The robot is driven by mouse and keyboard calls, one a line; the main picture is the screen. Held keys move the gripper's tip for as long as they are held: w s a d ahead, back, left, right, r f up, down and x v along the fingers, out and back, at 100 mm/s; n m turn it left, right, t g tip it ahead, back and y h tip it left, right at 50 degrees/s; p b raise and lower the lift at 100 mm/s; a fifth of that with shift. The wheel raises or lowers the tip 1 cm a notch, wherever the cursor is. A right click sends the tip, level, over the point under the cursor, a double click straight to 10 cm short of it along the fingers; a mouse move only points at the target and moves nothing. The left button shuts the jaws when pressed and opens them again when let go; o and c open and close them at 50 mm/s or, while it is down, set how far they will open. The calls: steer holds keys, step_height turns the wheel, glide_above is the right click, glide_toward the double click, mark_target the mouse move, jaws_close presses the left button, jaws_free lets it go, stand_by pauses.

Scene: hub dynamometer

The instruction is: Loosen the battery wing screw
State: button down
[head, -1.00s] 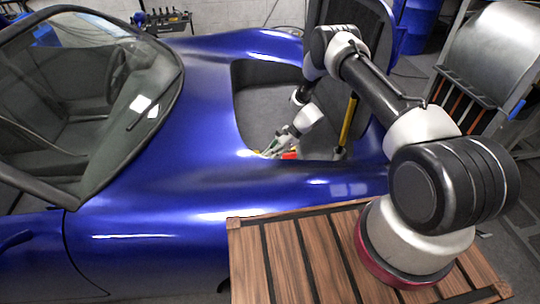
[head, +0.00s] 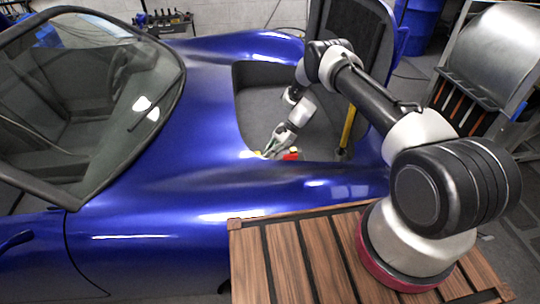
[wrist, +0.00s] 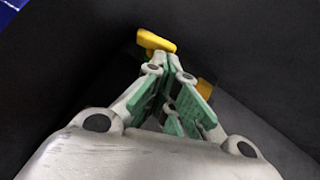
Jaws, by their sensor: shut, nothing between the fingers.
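A yellow wing-shaped part (wrist: 155,41), which looks like the wing screw, stands out against the dark compartment wall in the wrist view. It lies just beyond my gripper's fingertips (wrist: 165,60); I cannot tell whether they touch it. The fingers have green pads and are shut with nothing between them. In the head view my gripper (head: 268,151) reaches down into the front of the open compartment. A small bit of yellow (head: 255,154) shows beside its tips there. The battery itself is not clearly seen.
A red block (head: 290,155) sits close to the right of my gripper. A second yellow part (wrist: 205,89) is partly hidden behind the right finger. The blue car body (head: 200,180) rims the compartment. A yellow strut (head: 347,122) stands at its right side.

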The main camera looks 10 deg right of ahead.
steer(key=shift+w+a+n, duration=0.15)
steer(key=shift+n, duration=0.15)
steer(key=shift+w+a, duration=0.35)
steer(key=shift+a, duration=0.1)
stand_by(2.0)
steer(key=shift+r, duration=0.1)
stand_by(0.4)
